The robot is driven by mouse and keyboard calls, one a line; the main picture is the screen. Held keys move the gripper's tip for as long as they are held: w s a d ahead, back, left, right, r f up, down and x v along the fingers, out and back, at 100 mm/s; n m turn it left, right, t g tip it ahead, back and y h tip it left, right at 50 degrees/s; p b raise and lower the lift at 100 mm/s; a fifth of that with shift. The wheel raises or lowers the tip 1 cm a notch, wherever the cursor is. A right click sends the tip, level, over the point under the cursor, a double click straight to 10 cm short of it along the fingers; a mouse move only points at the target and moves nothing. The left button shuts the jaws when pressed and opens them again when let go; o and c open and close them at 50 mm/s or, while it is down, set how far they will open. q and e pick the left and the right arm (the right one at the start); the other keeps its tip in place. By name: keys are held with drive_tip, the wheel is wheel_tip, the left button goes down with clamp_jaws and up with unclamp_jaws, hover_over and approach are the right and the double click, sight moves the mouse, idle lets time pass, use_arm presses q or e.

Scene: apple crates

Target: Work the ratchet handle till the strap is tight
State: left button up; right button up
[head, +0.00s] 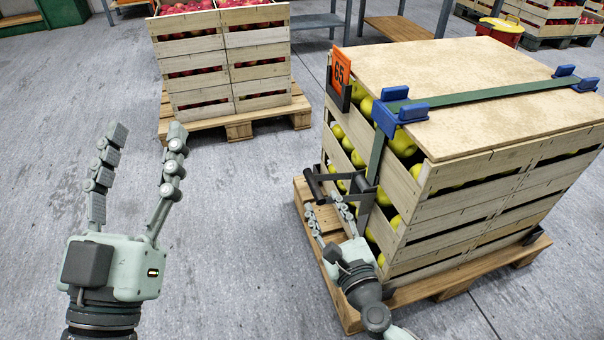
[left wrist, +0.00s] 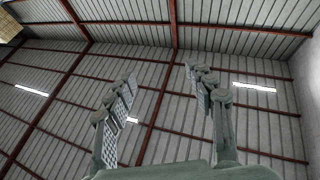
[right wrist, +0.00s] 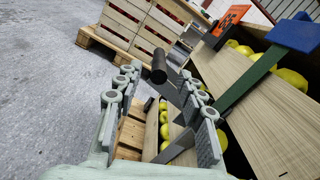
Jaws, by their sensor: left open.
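The green strap (head: 478,96) runs across the board on the apple crate stack and down its left side; it also shows in the right wrist view (right wrist: 246,86). The ratchet handle has a black grip (head: 313,186) sticking out from the stack's side; the grip also shows in the right wrist view (right wrist: 159,67). My right gripper (head: 322,208) is open beside the stack, just below the grip. In the right wrist view the grip appears just beyond and between its fingertips (right wrist: 157,80). My left gripper (head: 146,130) is open, empty and pointing up, away from the stack.
The stack of green-apple crates (head: 455,210) stands on a wooden pallet (head: 440,287). Blue corner pieces (head: 402,114) sit under the strap, near an orange 65 sign (head: 340,66). A red-apple crate stack (head: 225,60) stands behind. The floor on the left is clear.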

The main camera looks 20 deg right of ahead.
sight(314, 182)
drive_tip(key=w, duration=0.7)
drive_tip(key=shift+w+a+p, duration=0.1)
drive_tip(key=shift+w+p, duration=0.2)
drive_tip(key=shift+p, duration=0.05)
use_arm(q)
drive_tip(key=shift+d+f+g, duration=0.3)
drive_tip(key=shift+f+g, duration=0.45)
drive_tip(key=shift+g, duration=0.05)
use_arm(e)
drive_tip(key=shift+c, duration=0.2)
use_arm(q)
drive_tip(key=shift+w, duration=0.1)
use_arm(e)
clamp_jaws()
